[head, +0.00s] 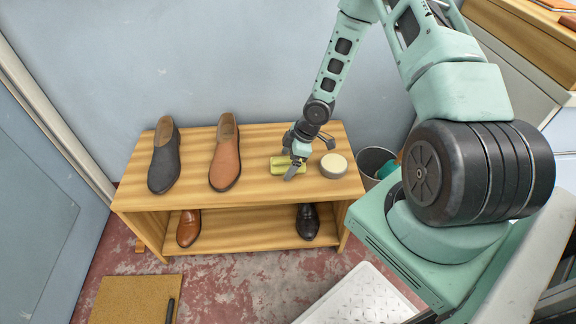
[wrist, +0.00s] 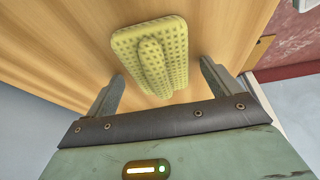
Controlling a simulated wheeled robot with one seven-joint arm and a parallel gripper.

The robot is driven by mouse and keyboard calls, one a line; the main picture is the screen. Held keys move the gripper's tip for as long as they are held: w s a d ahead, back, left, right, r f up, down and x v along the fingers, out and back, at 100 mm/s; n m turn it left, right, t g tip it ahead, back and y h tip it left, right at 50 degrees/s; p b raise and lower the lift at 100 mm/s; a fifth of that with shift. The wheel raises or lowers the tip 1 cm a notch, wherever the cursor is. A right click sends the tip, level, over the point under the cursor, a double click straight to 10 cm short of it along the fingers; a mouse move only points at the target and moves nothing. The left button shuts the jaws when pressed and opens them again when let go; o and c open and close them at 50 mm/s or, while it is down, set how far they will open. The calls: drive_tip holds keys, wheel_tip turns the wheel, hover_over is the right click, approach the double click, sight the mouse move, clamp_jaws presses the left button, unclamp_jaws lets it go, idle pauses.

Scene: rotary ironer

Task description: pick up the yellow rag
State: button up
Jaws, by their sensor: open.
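The yellow rag (head: 280,165) lies on the top board of the wooden shoe bench, towards its right end. In the wrist view the rag (wrist: 150,55) is a dimpled yellow pad with a raised fold, just beyond the fingertips. My gripper (head: 294,168) is at the rag's right side in the head view and partly covers it. In the wrist view my gripper (wrist: 160,85) is open, with one finger to each side of the rag's near end. Nothing is held. I cannot tell whether a finger touches the rag.
A round cream-topped tin (head: 333,165) stands close right of my gripper. A dark shoe (head: 164,160) and a tan shoe (head: 225,157) stand on the bench (head: 262,190) to the left. A bin (head: 373,160) is right of the bench; the wall is behind.

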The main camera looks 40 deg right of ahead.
sight(288, 159)
drive_tip(key=c, duration=1.1)
drive_tip(key=shift+o, duration=0.2)
drive_tip(key=shift+r, duration=0.1)
wheel_tip(288, 159, up, 10)
drive_tip(key=p, duration=0.4)
drive_tip(key=o, duration=0.4)
drive_tip(key=shift+a, duration=0.1)
drive_tip(key=c, duration=0.3)
